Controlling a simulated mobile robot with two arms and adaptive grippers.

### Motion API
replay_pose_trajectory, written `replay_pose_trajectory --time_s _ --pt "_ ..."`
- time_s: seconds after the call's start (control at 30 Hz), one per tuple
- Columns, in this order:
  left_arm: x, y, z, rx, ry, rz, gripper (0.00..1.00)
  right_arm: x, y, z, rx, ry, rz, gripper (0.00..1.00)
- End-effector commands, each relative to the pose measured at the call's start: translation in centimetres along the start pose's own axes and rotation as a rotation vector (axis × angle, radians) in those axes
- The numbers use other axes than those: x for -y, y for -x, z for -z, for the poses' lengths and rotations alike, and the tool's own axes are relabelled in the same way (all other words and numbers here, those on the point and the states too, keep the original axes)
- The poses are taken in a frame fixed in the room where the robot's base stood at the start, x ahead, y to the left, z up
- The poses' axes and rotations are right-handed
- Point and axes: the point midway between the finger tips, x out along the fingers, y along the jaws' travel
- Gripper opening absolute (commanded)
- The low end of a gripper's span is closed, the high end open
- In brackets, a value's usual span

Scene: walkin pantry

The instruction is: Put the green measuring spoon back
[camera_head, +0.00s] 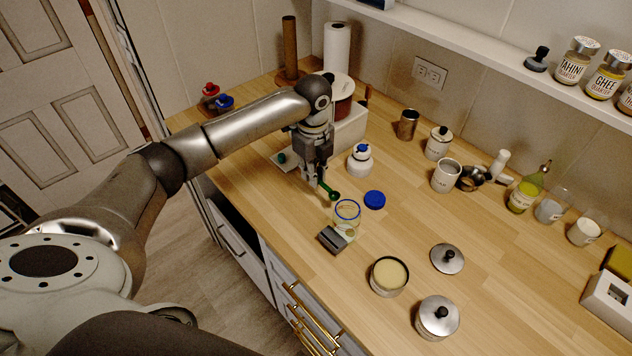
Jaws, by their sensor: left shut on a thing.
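The green measuring spoon (332,194) is in my left gripper (314,181), near the left part of the wooden counter. Its dark green bowl end sticks out to the lower right of the fingers. My left gripper points down and is shut on the spoon's handle. The spoon is just behind and left of a clear jar with a blue rim (346,214); I cannot tell whether it touches the counter. My right gripper is not in view.
A blue lid (375,199) lies right of the jar, and a grey block (332,239) lies in front of it. A white bottle with a blue cap (360,160) stands behind. Open and lidded tins (389,275) stand nearer the front. The counter's middle (420,220) is fairly clear.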

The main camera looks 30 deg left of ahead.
Motion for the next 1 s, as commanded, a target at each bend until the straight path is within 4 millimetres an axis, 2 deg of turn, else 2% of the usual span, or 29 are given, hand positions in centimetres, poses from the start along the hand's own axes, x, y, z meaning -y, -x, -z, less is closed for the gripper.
replay_pose_trajectory --time_s 0.1,0.17,0.37,0.53,0.77,0.8,0.93,1.0 --pt "0.0 -0.9 0.0 -0.001 0.0 0.0 0.0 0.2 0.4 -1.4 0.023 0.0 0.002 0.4" --pt "0.0 -1.7 0.0 -0.001 0.0 -0.002 0.0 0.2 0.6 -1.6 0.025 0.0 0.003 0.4" --pt "0.0 -4.2 0.1 -0.001 0.0 0.001 0.0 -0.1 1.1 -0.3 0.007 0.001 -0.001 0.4" --pt "0.1 -4.6 0.0 0.0 0.0 0.002 0.0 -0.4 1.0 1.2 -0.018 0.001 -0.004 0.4" --pt "0.0 -4.9 0.0 0.0 0.0 0.002 0.0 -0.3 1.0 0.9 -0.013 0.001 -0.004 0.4" --pt "0.1 -4.9 0.0 0.0 0.0 0.002 0.14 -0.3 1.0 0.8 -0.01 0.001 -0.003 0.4" --pt "0.0 -4.8 0.0 0.0 0.0 0.002 0.3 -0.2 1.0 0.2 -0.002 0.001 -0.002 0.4" --pt "0.0 -4.8 0.0 0.0 0.0 0.002 0.31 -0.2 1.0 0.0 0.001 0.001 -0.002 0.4"
